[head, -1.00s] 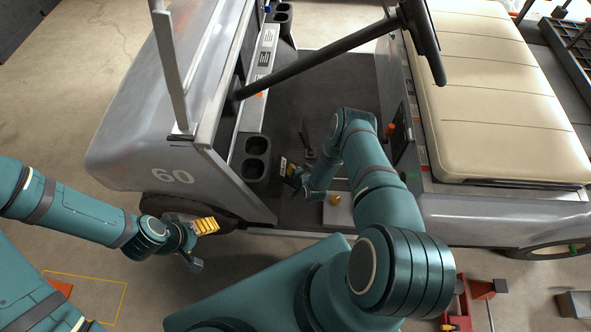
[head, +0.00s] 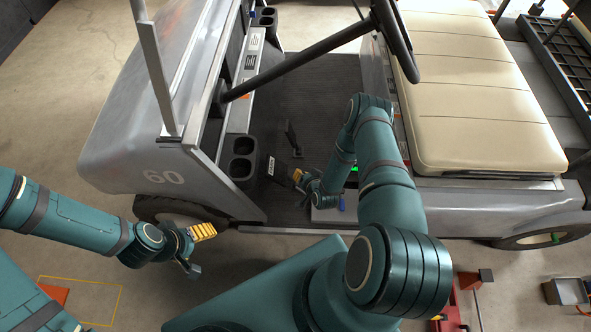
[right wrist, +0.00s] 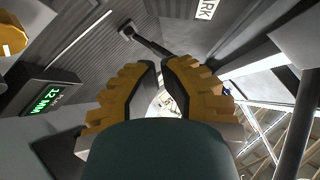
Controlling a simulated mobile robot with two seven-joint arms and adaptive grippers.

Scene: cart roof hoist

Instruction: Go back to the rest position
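My right arm reaches into the footwell of the grey cart (head: 120,140). My right gripper (head: 298,177) is there, close to the dark plate with a white label (head: 271,165) and below the black lever (head: 292,138). In the right wrist view its two yellow ridged fingers (right wrist: 162,75) stand slightly apart, with nothing visible between them. The lever (right wrist: 145,40) lies beyond the fingertips, apart from them as far as I can see. My left gripper (head: 203,232) hangs outside the cart by the front wheel, with no object visible in it; its finger gap is hidden.
The steering wheel (head: 393,35) and its column (head: 310,66) cross above the footwell. The cream seat (head: 475,100) is right of my right arm. A green-lit display (right wrist: 48,98) shows in the right wrist view. Red equipment (head: 446,312) stands on the floor at lower right.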

